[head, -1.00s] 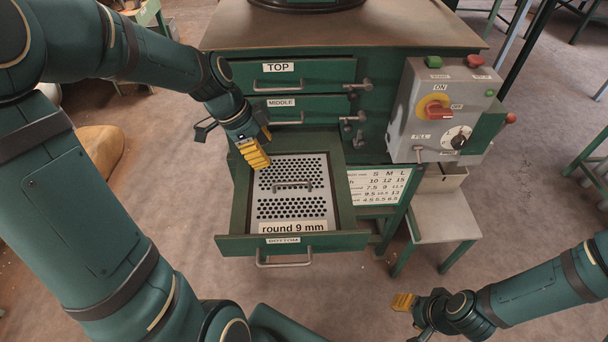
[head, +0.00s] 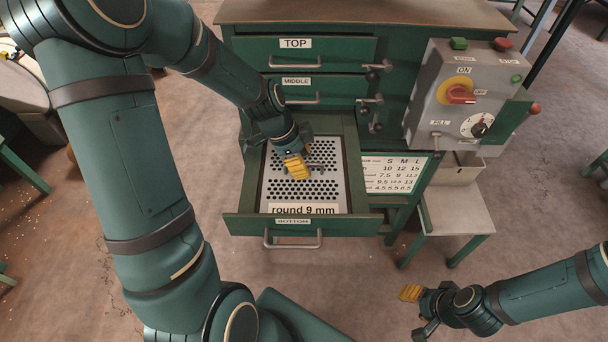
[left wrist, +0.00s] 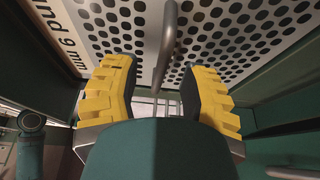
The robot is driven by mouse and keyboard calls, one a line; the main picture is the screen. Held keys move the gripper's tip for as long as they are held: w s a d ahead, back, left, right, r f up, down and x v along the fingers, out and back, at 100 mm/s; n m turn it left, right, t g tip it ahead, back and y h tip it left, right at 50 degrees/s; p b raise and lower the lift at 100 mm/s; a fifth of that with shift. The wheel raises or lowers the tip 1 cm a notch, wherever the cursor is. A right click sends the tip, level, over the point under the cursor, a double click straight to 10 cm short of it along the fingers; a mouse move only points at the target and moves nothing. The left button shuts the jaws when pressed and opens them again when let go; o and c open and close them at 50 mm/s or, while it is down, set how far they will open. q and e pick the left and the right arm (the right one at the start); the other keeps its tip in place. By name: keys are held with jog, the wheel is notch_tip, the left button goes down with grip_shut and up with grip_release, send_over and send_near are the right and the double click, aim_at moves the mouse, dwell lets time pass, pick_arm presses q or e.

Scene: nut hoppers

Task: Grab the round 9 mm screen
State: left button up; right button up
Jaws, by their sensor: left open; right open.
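The round 9 mm screen (head: 327,190) is a light perforated plate with a grey bar handle and a "round 9 mm" label. It lies in the pulled-out bottom drawer (head: 370,222). My left gripper (head: 296,168) is over the screen at its handle, and hides part of the handle in the head view. In the left wrist view the yellow fingers (left wrist: 160,88) are apart, with the screen's handle (left wrist: 166,45) running between and beyond them. I cannot tell whether they touch it. My right gripper (head: 411,293) is open and empty, off to the lower right.
The top drawer (head: 340,52) and middle drawer (head: 340,88) are shut above the open drawer. A grey control box (head: 430,100) with a red knob is to the right. A small stand (head: 460,212) is below it. Floor is clear in front.

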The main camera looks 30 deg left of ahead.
pick_arm(q)
jog(key=shift+w+d+f, duration=0.1)
jog(key=shift+d+f, duration=0.1)
jog(key=shift+f, duration=0.4)
grip_shut()
jog(key=shift+d+r, duration=0.1)
jog(key=shift+r, duration=0.05)
